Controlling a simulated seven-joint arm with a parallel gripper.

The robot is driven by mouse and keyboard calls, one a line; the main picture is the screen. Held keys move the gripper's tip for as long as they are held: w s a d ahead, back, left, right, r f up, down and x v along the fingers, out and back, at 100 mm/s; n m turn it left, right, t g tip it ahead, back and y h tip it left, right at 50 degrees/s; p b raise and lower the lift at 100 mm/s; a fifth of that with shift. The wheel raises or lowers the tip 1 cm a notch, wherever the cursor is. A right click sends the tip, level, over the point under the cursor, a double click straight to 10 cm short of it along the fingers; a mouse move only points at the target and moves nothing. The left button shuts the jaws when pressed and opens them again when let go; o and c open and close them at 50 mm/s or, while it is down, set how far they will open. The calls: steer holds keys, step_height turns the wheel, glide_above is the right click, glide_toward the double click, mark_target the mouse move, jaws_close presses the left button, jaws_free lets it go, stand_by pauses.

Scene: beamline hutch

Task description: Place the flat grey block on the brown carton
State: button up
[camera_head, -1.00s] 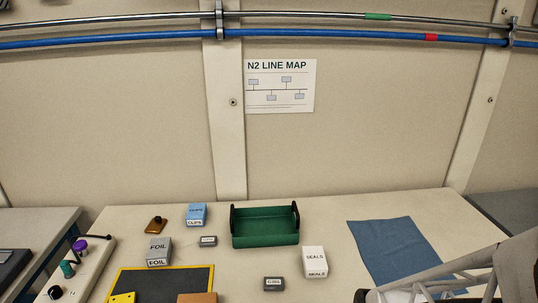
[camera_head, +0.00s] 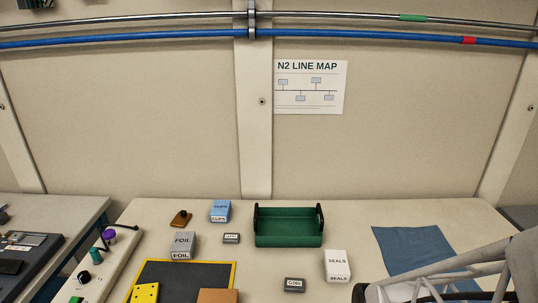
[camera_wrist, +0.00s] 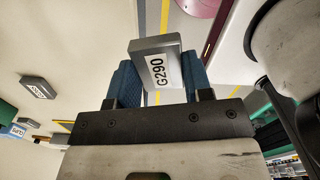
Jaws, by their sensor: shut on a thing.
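My gripper (camera_wrist: 158,88) is shut on a flat grey block (camera_wrist: 150,45) with a white label reading G290. The block sits between the blue finger pads in the wrist view, its far end sticking out past them. In the head view, the gripper and the held block are out of sight; only part of my arm shows at the lower right. I cannot see the carton in the wrist view.
The table also bears a green tray (camera_head: 289,241), a white SEALS box (camera_head: 337,262), a grey FOIL box (camera_head: 182,243), a blue CLIPS box (camera_head: 220,208), two small grey blocks (camera_head: 231,239) (camera_head: 294,285), a yellow-edged dark mat (camera_head: 185,275) and a blue cloth (camera_head: 415,250).

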steer(key=w+a+r+n, duration=0.1)
steer(key=a+n, duration=0.4)
steer(key=a, duration=0.8)
steer(key=w+a+r+n, duration=0.2)
steer(key=a+n, duration=0.3)
steer(key=a, duration=0.8)
steer(key=shift+w+r+n, duration=0.25)
steer(key=shift+r+n, duration=0.15)
steer(key=shift+r, duration=0.2)
steer(key=shift+w+a, duration=0.1)
glide_above(217, 298)
steer(key=shift+f, duration=0.75)
steer(key=shift+f, duration=1.75)
